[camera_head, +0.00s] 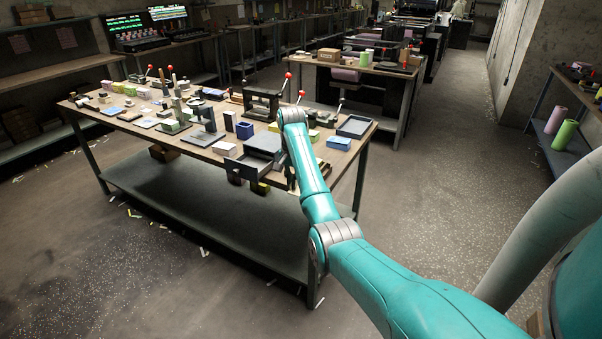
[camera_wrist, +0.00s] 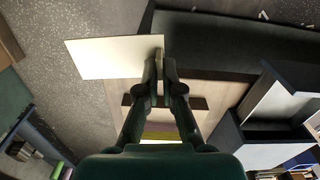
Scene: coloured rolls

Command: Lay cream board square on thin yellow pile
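A flat cream board square (camera_wrist: 110,58) is in the wrist view, its right edge between my fingertips. My gripper (camera_wrist: 158,66) is closed on that edge, and the board sticks out to the left. A yellow strip (camera_wrist: 163,137) shows between the fingers, low in the wrist view; I cannot tell whether it is the thin yellow pile. In the head view a small yellow-green stack (camera_head: 314,135) lies on the table near the right end. My arm covers the gripper and board there.
The worktable (camera_head: 139,131) is crowded with small stacks, blocks and lever presses. A dark tray (camera_head: 354,127) sits at its right corner. A dark press with a red knob (camera_head: 262,101) stands behind my arm. Open floor lies in front of the table.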

